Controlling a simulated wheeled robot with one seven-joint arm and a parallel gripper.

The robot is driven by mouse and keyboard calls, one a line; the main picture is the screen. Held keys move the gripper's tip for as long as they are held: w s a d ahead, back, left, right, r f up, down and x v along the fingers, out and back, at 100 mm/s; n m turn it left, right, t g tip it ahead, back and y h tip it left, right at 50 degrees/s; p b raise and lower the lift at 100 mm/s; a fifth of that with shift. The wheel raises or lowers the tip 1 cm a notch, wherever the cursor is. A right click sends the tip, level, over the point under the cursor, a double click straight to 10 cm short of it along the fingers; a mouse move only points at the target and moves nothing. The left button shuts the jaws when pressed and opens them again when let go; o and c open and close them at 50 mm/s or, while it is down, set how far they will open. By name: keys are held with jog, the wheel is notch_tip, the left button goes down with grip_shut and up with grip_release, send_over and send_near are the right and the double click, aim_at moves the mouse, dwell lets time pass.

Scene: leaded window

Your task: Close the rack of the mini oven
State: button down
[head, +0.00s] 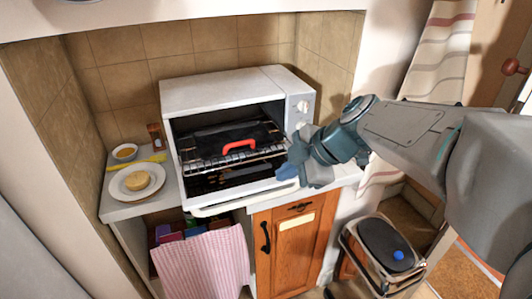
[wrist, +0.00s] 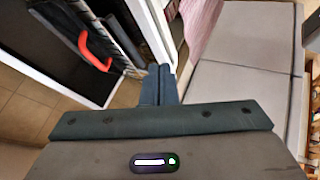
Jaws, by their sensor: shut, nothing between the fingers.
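The white mini oven (head: 215,95) stands on the counter with its door (head: 230,197) folded down. Its wire rack (head: 222,163) sits at the oven mouth, its front bars near the opening; how far it sticks out is hard to tell. A dark item with a red handle (head: 239,146) is on or just above the rack. The red handle also shows in the wrist view (wrist: 95,48), beside the rack bars (wrist: 122,40). My gripper (head: 286,172) is shut and empty, in front of the oven's right side near the rack's right end; its fingers show in the wrist view (wrist: 159,84). Contact with the rack is unclear.
A plate (head: 137,181) with a round bun, a small bowl (head: 124,152) and a brown jar stand left of the oven. A pink striped cloth (head: 203,263) hangs below, beside a wooden cabinet (head: 292,250). A bin (head: 385,245) stands on the floor at right.

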jog(key=p+x, duration=0.1)
jog(key=x, duration=0.9)
jog(key=shift+s, duration=0.1)
jog(key=w, duration=0.1)
jog(key=w+p, duration=0.1)
jog(key=w+r+p, duration=0.1)
jog(key=shift+w+a, duration=0.35)
jog(key=shift+a, duration=0.05)
